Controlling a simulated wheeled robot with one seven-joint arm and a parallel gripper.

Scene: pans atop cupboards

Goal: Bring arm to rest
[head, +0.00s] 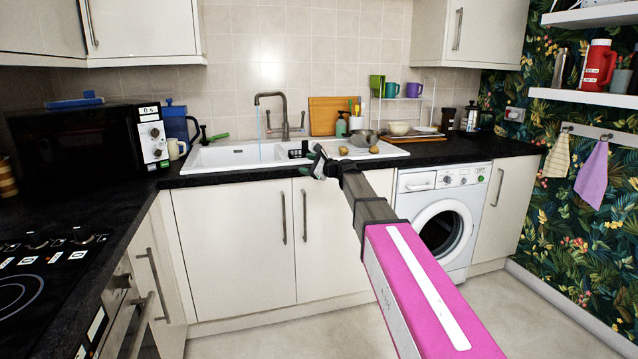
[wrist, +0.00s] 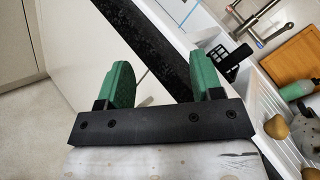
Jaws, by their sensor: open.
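My gripper (head: 318,163) is at the end of my outstretched arm, in front of the sink counter in the head view. In the wrist view my gripper (wrist: 160,88) shows two green fingers spread wide apart with nothing between them. The dark counter edge and white cupboard door lie beyond the fingers. In the head view the gripper overlaps the front edge of the sink (head: 235,155); whether it touches the counter I cannot tell.
Water runs from the tap (head: 270,97) into the sink. A metal pan (head: 364,138) and potato-like items (head: 374,149) are on the drainer. A black microwave (head: 75,145) stands left, a washing machine (head: 440,215) right. The floor (head: 545,300) at right is clear.

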